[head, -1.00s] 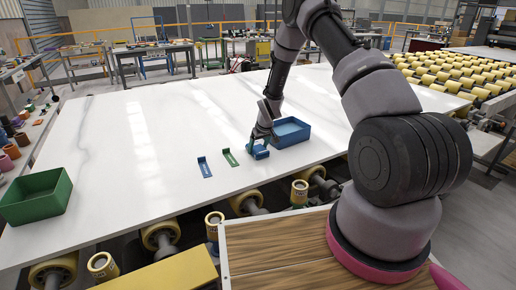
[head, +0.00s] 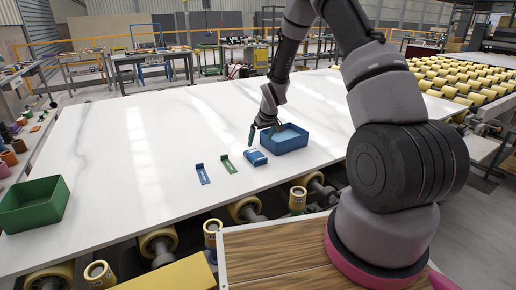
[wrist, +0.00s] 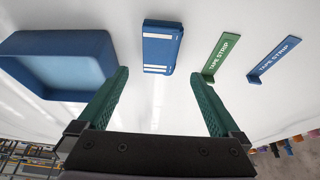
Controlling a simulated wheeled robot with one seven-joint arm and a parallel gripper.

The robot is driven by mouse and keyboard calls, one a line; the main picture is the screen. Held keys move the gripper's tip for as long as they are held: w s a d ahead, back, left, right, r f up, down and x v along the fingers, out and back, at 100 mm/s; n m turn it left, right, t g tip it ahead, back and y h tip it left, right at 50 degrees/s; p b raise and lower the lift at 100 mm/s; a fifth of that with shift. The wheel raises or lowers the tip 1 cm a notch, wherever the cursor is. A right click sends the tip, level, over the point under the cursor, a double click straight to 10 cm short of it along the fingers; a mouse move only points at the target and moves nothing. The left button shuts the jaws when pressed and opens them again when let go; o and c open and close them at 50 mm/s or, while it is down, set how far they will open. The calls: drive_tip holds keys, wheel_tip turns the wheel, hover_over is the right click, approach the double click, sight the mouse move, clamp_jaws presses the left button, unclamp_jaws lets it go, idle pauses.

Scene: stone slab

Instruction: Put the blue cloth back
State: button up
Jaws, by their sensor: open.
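The folded blue cloth (head: 256,157), with white stripes, lies flat on the white slab, outside and just left of the blue bin (head: 285,142) in the head view. In the wrist view the cloth (wrist: 162,47) lies ahead of the gap between my fingers, with the blue bin (wrist: 62,58) to its left. My gripper (head: 263,131) is open and empty, above the slab on the far side of the cloth and apart from it. Its green fingers also show wide apart in the wrist view (wrist: 160,78). The bin's floor looks empty where visible.
A green tape strip (head: 228,164) and a blue tape strip (head: 202,174) lie left of the cloth. A green bin (head: 35,205) stands at the slab's left end. Rollers (head: 246,210) line the near edge. The slab's middle left is clear.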

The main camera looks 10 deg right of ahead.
drive_tip(key=s+d+r+m, duration=0.1)
drive_tip(key=s+r, duration=0.3)
drive_tip(key=r, duration=0.5)
drive_tip(key=s+d+r+m+t, duration=0.1)
drive_tip(key=s+d+r, duration=0.15)
drive_tip(key=r, duration=0.65)
drive_tip(key=s+r+m, duration=0.1)
drive_tip(key=s+r, duration=0.4)
drive_tip(key=r, duration=0.4)
drive_tip(key=s+r+m, duration=0.1)
drive_tip(key=s+r, duration=0.3)
drive_tip(key=s, duration=0.4)
drive_tip(key=s+r+m+t, duration=0.1)
drive_tip(key=s+r, duration=0.3)
drive_tip(key=s, duration=0.4)
drive_tip(key=s+r+m, duration=0.2)
drive_tip(key=s+r, duration=0.2)
drive_tip(key=s, duration=0.4)
drive_tip(key=shift+s+d+r+m+t+y, duration=0.3)
drive_tip(key=shift+d+r+m+t, duration=0.05)
drive_tip(key=shift+d+m+t, duration=0.1)
